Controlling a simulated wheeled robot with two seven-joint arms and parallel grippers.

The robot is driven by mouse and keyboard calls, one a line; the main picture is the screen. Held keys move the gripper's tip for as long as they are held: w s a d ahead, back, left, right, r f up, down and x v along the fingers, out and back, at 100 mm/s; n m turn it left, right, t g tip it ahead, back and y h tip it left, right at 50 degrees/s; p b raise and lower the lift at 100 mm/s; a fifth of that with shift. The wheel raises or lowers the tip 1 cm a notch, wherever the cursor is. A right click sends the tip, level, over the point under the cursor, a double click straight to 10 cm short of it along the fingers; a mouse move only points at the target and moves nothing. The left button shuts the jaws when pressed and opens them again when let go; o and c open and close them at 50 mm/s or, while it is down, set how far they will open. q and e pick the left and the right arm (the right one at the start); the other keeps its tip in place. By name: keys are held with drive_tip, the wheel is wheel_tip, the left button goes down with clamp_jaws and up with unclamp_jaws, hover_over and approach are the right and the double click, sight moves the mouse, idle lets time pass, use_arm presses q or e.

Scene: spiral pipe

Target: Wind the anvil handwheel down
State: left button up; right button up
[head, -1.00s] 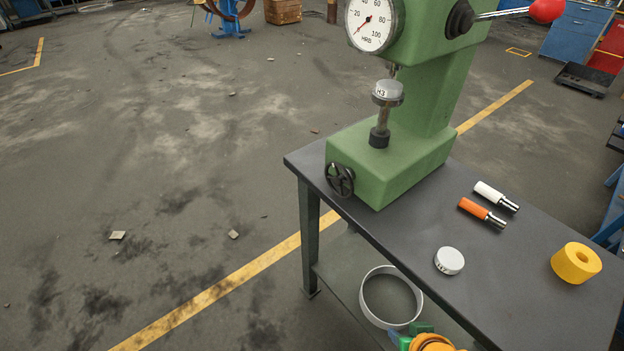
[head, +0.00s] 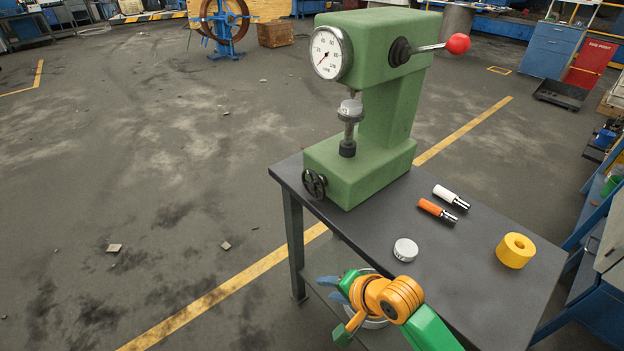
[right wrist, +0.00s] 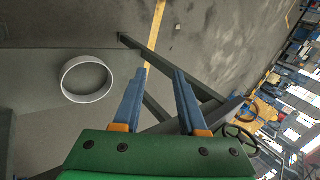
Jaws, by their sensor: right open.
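A green hardness tester (head: 365,110) stands on the dark table (head: 450,270). Its small black handwheel (head: 314,183) is on the low front of its base. A grey-white test block (head: 350,108) sits on the anvil (head: 347,135), just under the dial head. In the right wrist view the handwheel (right wrist: 238,140) shows at the lower right, beyond my right gripper. My right gripper (head: 328,285) is in front of the table's near edge, below and apart from the handwheel. Its two blue fingers (right wrist: 158,85) are apart with nothing between them. My left gripper is not in view.
A white hoop (right wrist: 87,79) lies on the lower shelf.

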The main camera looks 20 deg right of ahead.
drive_tip(key=w+d+r+m+t+y, duration=0.1)
drive_tip(key=w+d+r+m+t, duration=0.2)
drive_tip(key=w+r+m, duration=0.6)
drive_tip(key=m+t, duration=0.3)
drive_tip(key=m, duration=0.8)
approach(320, 179)
drive_tip(key=shift+y, duration=0.4)
drive_tip(key=x, duration=0.4)
drive_tip(key=shift+w+d, duration=0.2)
drive_tip(key=shift+d, duration=0.1)
drive_tip(key=x, duration=0.7)
drive_tip(key=shift+s+a+f+b, duration=0.1)
drive_tip(key=shift+s+f+b, duration=0.05)
drive_tip(key=shift+b, duration=0.2)
drive_tip(key=shift+g, duration=0.3)
clamp_jaws()
